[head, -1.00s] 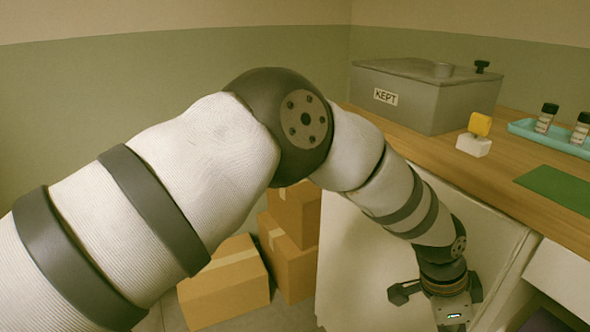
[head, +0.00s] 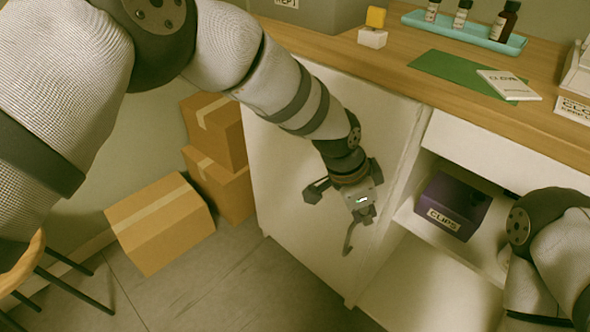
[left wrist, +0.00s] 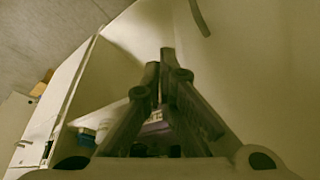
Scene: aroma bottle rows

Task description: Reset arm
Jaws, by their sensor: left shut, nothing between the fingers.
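My left arm comes in from the left in the head view and hangs down in front of the white cabinet (head: 285,190). Its left gripper (head: 348,248) points down beside the cabinet, below the worktop's height, and is empty. In the left wrist view the dark fingers of the left gripper (left wrist: 164,62) are closed together with nothing between them. Part of my right arm shows at the lower right of the head view; its gripper is out of sight.
A wooden worktop (head: 400,75) carries a teal tray (head: 465,35) with bottles, a green mat (head: 450,72), a white booklet (head: 508,84) and a yellow-topped block (head: 374,28). A purple CLIPS box (head: 452,203) sits in an open shelf. Cardboard boxes (head: 160,225) stand on the floor left.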

